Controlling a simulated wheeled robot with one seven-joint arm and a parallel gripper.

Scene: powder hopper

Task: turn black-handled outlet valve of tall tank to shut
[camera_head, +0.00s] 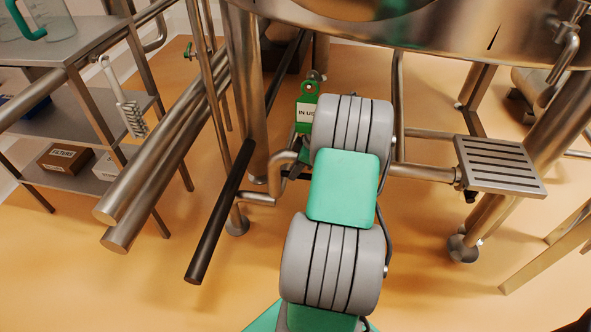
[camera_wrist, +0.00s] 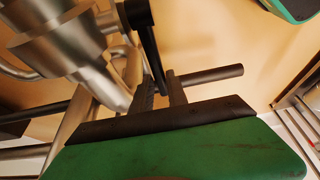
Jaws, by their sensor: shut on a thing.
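The black valve handle (camera_wrist: 151,48) shows in the wrist view as a slim dark lever. It runs from a dark hub (camera_wrist: 136,13) down to between the two fingers of my gripper (camera_wrist: 162,92). My gripper is shut on the lever near its lower end. The steel tank outlet (camera_wrist: 68,50) narrows toward pipework to the left of the lever. In the head view my grey and green arm hides my gripper and the handle. A steel vessel (camera_head: 420,32) spans the top there; I cannot tell whether it is the tall tank.
In the head view, a green tag (camera_head: 306,112) hangs beyond my arm. A long black bar (camera_head: 220,212) and steel tubes (camera_head: 165,150) lie to its left. A shelf rack (camera_head: 60,98) is at far left. A slotted step (camera_head: 500,166) stands right.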

